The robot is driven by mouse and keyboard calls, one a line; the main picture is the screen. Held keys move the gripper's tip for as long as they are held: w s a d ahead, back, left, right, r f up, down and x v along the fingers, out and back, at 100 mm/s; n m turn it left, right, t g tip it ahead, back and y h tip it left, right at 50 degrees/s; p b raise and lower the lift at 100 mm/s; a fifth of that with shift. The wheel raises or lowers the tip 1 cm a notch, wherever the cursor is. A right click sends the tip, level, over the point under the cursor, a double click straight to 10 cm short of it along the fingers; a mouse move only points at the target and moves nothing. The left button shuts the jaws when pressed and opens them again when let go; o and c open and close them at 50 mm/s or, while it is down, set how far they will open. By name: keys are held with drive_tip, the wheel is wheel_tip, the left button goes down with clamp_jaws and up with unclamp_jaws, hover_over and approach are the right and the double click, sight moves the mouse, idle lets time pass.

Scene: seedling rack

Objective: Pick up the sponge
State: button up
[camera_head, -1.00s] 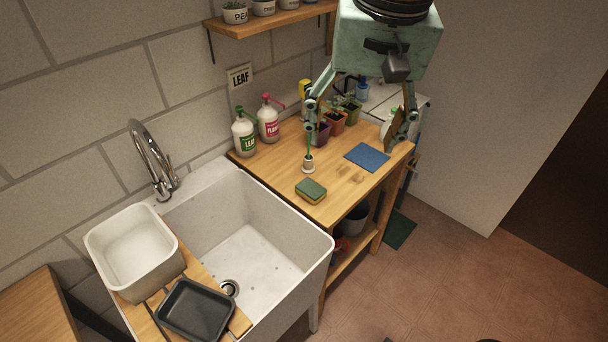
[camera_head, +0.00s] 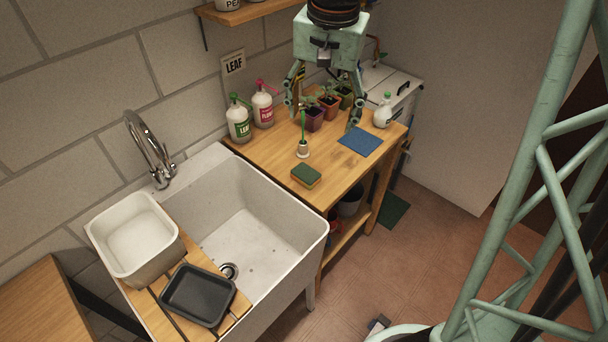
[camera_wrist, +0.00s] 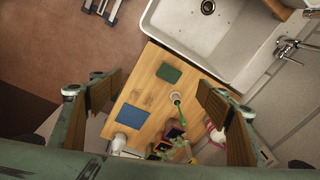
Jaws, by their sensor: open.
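The sponge (camera_head: 306,176), green on top with a yellowish-orange side, lies flat on the wooden bench near the edge beside the sink. It also shows in the wrist view (camera_wrist: 169,73), green side up. My gripper (camera_head: 325,118) is open and empty above the back part of the bench, away from the sponge. In the wrist view the two wood-padded fingers (camera_wrist: 160,95) are spread wide, with the sponge beyond the fingertips, between their lines and a little right of centre. Nothing covers the sponge.
A small pale holder with a green-handled upright item (camera_head: 303,148) stands just behind the sponge. A blue cloth (camera_head: 361,139) lies to its right. Two spray bottles (camera_head: 239,122), potted seedlings (camera_head: 328,105) and a white bottle (camera_head: 383,112) stand farther back. The white sink (camera_head: 322,225) adjoins the bench.

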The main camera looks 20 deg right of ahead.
drive_tip(key=w+f+m+p, duration=0.2)
drive_tip(key=w+f, duration=0.5)
drive_tip(key=f, duration=0.1)
drive_tip(key=m+g+p, duration=0.2)
hover_over(306, 173)
wheel_tip(306, 173, down, 10)
drive_tip(key=shift+w+d+f+m, duration=0.1)
drive_tip(key=shift+f+m, duration=0.2)
drive_tip(key=shift+f, duration=0.15)
drive_tip(key=shift+f, duration=0.15)
drive_tip(key=shift+f, duration=4.15)
drive_tip(key=shift+f, duration=0.15)
drive_tip(key=shift+f+p, duration=0.5)
drive_tip(key=shift+f, duration=1.95)
drive_tip(key=c, duration=0.7)
